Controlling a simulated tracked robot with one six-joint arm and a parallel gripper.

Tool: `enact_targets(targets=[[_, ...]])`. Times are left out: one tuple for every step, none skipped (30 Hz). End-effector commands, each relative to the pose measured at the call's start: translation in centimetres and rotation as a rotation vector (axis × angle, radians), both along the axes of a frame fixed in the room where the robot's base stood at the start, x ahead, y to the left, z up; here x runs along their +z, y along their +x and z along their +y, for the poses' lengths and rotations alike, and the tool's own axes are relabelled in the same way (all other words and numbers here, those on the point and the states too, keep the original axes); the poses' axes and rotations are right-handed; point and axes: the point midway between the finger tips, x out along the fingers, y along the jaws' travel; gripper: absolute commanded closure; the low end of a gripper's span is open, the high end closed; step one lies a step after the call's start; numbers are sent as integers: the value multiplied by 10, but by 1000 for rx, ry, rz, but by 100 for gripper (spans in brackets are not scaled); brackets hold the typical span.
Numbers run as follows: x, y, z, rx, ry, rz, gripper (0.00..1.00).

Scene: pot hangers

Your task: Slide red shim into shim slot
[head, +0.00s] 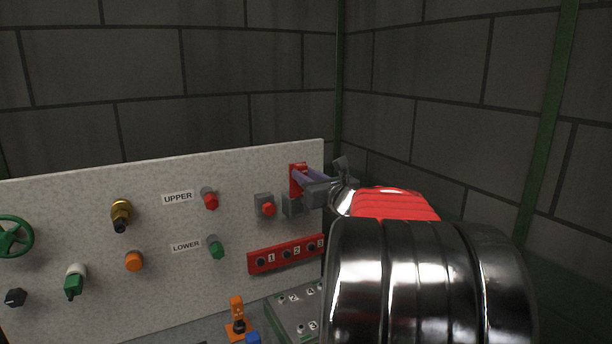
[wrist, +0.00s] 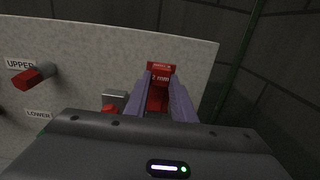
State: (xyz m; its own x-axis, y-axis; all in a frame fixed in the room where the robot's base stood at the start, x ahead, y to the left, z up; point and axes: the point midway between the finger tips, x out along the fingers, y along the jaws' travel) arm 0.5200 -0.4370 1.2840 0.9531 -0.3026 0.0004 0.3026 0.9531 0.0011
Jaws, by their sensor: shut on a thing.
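The red shim (wrist: 160,72), marked "2 mm", is between the purple fingers of my gripper (wrist: 160,88) in the wrist view. In the head view the red shim (head: 297,170) shows at the tips of my gripper (head: 303,180), near the panel's upper right edge. My gripper is shut on the shim. A grey block (head: 291,207) sits on the panel just below the shim and may be the shim slot. Its opening is not clear, and my fingers hide part of it. I cannot tell whether the shim touches it.
On the panel (head: 160,185), a red button on a grey block (head: 267,207) is left of my gripper. Below is a red strip numbered 1 to 3 (head: 285,255). UPPER red (head: 210,199) and LOWER green (head: 215,248) knobs stick out farther left. Brick walls stand behind and right.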

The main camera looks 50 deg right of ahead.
Motion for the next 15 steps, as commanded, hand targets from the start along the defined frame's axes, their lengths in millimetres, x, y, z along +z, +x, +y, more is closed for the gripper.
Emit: enact_targets(targets=[[-1, 0, 0, 0, 1, 0, 99], [-1, 0, 0, 0, 1, 0, 99], [-2, 0, 0, 0, 0, 0, 99], [-2, 0, 0, 0, 0, -1, 99], [-3, 0, 0, 0, 0, -1, 99], [-4, 0, 0, 0, 0, -1, 99], [-4, 0, 0, 0, 0, -1, 99], [-5, 0, 0, 0, -1, -1, 99], [-5, 0, 0, 0, -1, -1, 99], [-6, 0, 0, 0, -1, -1, 99], [-6, 0, 0, 0, -1, -1, 99], [-7, 0, 0, 0, -1, -1, 99], [-7, 0, 0, 0, -1, -1, 99], [-8, 0, 0, 0, -1, -1, 99], [-9, 0, 0, 0, -1, -1, 99]])
